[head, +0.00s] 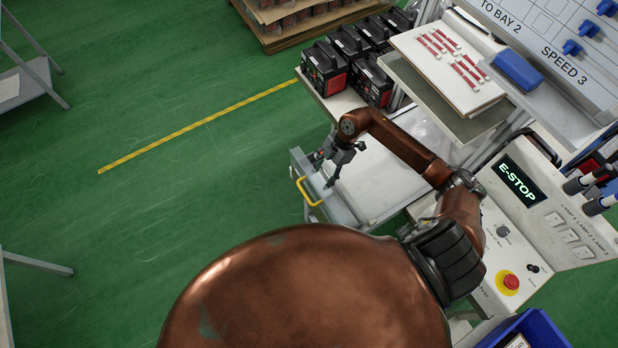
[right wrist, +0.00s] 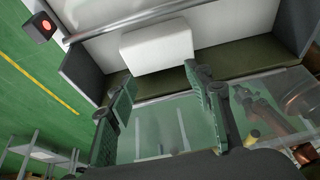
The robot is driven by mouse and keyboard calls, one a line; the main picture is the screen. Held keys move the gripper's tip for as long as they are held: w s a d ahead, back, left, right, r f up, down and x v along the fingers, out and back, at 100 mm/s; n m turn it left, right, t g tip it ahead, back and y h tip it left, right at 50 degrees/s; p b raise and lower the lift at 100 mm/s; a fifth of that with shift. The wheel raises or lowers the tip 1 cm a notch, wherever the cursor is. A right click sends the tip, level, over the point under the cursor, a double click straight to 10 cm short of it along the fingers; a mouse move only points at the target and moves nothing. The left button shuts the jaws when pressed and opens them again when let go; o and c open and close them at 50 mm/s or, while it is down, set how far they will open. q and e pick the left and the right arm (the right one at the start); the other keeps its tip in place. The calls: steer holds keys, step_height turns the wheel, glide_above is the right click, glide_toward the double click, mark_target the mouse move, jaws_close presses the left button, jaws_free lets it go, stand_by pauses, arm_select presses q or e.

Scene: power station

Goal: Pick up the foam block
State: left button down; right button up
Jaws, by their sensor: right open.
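A white block with rounded edges (right wrist: 157,46), which looks like the foam block, lies in a grey-walled bay in the right wrist view. It is ahead of my right gripper (right wrist: 161,78). The two fingers are wide apart with nothing between them, and the block is beyond their tips, apart from them. In the head view my right gripper (head: 338,166) hangs over the left end of the grey cart (head: 345,208). I cannot make out the white block in the head view. My left gripper is not in view.
Black-and-red battery-like boxes (head: 325,68) stand behind my right arm. A white board with red-and-white strips (head: 448,62) and a blue block (head: 517,72) are at upper right. The console has a red emergency button (head: 510,282). Green floor at left is largely clear.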

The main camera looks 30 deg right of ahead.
steer(key=shift+o, duration=0.7)
steer(key=shift+s+a+f, duration=0.2)
steer(key=shift+a+f, duration=0.05)
steer(key=shift+f, duration=0.2)
steer(key=shift+o, duration=0.8)
steer(key=shift+s+a+f, duration=0.15)
steer(key=shift+f, duration=0.1)
steer(key=o, duration=0.6)
steer(key=x, duration=0.4)
steer(key=shift+a+f, duration=0.1)
steer(key=shift+f, duration=0.25)
steer(key=shift+o, duration=1.4)
steer(key=shift+a+f, duration=0.15)
steer(key=shift+f, duration=0.25)
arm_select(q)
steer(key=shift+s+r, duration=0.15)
arm_select(e)
steer(key=shift+w, duration=0.2)
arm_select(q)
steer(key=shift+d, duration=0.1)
arm_select(e)
steer(key=shift+c, duration=0.4)
steer(key=c, duration=0.3)
steer(key=shift+c, duration=0.3)
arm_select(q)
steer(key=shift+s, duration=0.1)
arm_select(e)
steer(key=shift+s, duration=0.1)
